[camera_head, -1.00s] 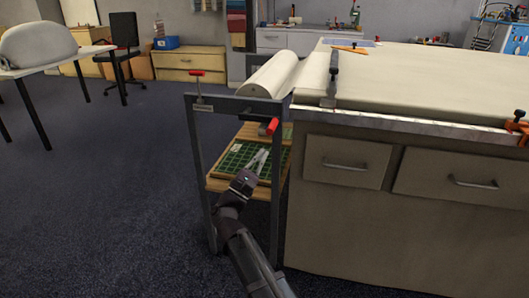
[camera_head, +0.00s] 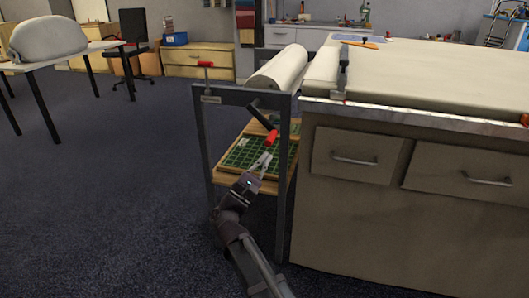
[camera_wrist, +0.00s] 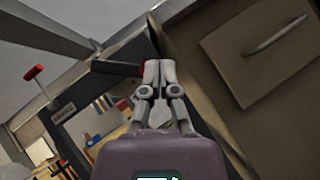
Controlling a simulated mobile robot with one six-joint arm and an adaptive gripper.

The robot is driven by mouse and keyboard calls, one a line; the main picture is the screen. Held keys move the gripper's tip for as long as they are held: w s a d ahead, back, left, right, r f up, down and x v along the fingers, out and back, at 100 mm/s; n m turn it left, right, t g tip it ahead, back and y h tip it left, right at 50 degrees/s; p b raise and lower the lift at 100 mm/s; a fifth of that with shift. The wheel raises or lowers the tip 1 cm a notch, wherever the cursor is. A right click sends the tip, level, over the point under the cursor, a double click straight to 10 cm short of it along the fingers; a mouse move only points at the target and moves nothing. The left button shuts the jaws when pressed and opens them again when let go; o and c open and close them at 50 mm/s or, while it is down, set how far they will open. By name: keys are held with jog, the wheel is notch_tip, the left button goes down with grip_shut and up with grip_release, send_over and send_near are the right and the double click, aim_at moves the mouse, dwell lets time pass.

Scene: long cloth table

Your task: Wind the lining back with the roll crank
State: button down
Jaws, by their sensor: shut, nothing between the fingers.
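The white lining roll (camera_head: 277,68) lies in the dark metal stand (camera_head: 238,97) at the table's left end. The roll crank (camera_head: 262,114) has a dark arm slanting down to the right and a red grip (camera_head: 271,138). My gripper (camera_head: 267,157) is shut and empty, its fingertips just below the red grip in the head view. In the wrist view my gripper (camera_wrist: 157,66) has its fingertips together beside a dark reddish bar; I cannot tell whether they touch it. A pale lining strip (camera_head: 323,69) shows between the roll and the cloth table (camera_head: 420,80).
A red T-handle (camera_head: 205,64) stands on the stand's left corner. A shelf (camera_head: 231,180) inside the stand holds a green gridded tray (camera_head: 240,160). Table drawers (camera_head: 357,158) stand to the right.

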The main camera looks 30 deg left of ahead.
jog(key=s+a+f+m+g+h+p, duration=0.1)
jog(key=s+a+m+g+h+p, duration=0.1)
jog(key=a+m, duration=0.3)
jog(key=s+a+m+g+h+p, duration=0.2)
jog(key=a+m+g+p, duration=0.1)
jog(key=a, duration=0.5)
jog(key=shift+a+f+m+g, duration=0.15)
jog(key=shift+f+m+g, duration=0.25)
jog(key=shift+m+g, duration=0.6)
jog(key=p, duration=0.2)
send_near(262, 120)
jog(key=w+d+f, duration=0.3)
jog(key=d, duration=0.1)
jog(key=shift+w+d+r+p, duration=0.15)
jog(key=shift+d+p, duration=0.1)
jog(key=shift+d, duration=0.25)
jog(key=shift+d+r+p, duration=0.15)
jog(key=shift+d+p, duration=0.05)
jog(key=shift+d, duration=0.3)
jog(key=shift+w+d+r+p, duration=0.15)
jog(key=shift+d+p, duration=0.1)
jog(key=shift+d, duration=0.25)
jog(key=shift+d+r+n+t+b, duration=0.15)
jog(key=shift+d+n+t+b, duration=0.25)
jog(key=shift+t, duration=0.1)
